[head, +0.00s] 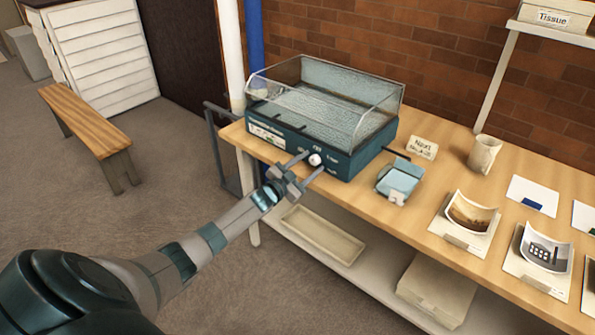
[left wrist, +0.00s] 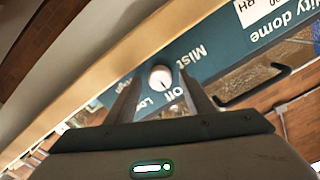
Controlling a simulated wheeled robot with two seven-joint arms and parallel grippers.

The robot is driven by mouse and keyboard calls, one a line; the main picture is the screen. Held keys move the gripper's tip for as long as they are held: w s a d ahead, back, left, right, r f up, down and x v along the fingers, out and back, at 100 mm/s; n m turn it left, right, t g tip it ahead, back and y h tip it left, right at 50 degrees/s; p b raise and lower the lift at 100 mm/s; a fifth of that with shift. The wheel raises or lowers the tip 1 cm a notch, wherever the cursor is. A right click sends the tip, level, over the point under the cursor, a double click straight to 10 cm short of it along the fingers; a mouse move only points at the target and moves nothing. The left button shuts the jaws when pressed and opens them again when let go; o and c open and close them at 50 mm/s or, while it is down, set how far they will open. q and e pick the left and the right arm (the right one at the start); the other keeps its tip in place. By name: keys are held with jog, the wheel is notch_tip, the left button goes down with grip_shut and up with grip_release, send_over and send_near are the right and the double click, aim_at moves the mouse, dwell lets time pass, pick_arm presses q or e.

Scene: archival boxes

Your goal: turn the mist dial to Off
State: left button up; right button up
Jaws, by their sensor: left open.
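The mist dial (head: 315,159) is a small white round knob on the teal front panel of the humidity dome (head: 345,166), which has a clear cover. The dial also shows in the left wrist view (left wrist: 160,77), with Mist, Off and Low lettering close around it, partly hidden by the fingers. I cannot tell which label the dial points to. My left gripper (head: 314,163) is open in front of the panel. Its two fingers stand on either side of the dial; in the left wrist view (left wrist: 160,85) they appear apart from it. My right gripper is not in view.
The dome stands on a wooden table (head: 455,190). A small teal tray (head: 400,180), a label card (head: 422,148) and a mug (head: 484,154) are to its right, with photos beyond. A shelf (head: 350,268) lies below.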

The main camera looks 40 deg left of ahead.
pick_arm(q)
jog(key=shift+s+a+f, duration=0.1)
jog(key=shift+s, duration=0.7)
jog(key=s+a+b, duration=0.1)
jog(key=s+b, duration=0.1)
jog(key=s, duration=1.3)
jog(key=shift+s, duration=0.4)
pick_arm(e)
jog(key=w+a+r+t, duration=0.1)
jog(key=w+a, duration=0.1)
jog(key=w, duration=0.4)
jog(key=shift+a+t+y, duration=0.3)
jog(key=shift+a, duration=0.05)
pick_arm(q)
jog(key=shift+a, duration=0.1)
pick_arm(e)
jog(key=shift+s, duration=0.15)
